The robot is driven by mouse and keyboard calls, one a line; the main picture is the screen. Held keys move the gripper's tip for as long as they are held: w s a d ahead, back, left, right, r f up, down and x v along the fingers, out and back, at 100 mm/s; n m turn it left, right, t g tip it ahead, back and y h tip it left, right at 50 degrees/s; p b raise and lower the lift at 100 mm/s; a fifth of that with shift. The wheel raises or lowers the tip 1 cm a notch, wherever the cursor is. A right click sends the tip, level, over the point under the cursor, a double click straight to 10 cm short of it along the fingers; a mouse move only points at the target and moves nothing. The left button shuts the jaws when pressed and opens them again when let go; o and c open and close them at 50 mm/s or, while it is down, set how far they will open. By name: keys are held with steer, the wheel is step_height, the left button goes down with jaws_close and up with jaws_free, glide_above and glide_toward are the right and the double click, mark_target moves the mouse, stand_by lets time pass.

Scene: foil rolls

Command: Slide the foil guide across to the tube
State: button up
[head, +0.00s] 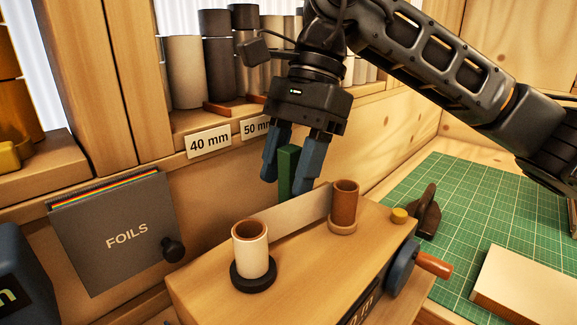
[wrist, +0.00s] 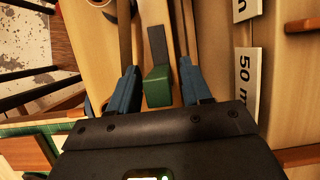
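The foil guide looks to be the upright green block (head: 288,170), behind a pale foil strip (head: 290,217) at the rear of the wooden bench device. A white tube (head: 251,250) stands on a black disc at the front left. A brown tube (head: 344,205) stands at the right end of the strip. My gripper (head: 286,184) points down with its blue fingers apart, one on each side of the green block. In the wrist view the green block (wrist: 158,88) sits between the fingers (wrist: 158,70), with a visible gap at the right finger and little at the left.
A blue knob with a wooden handle (head: 434,263) juts from the device's right side. A FOILS folder (head: 115,232) is at left. The shelf behind bears a 40 mm label (head: 209,142) and several rolls. A green cutting mat (head: 470,210) lies right.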

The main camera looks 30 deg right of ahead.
steer(key=b+v, duration=0.1)
steer(key=v, duration=0.6)
steer(key=shift+d+r, duration=0.15)
steer(key=shift+r, duration=0.2)
stand_by(0.4)
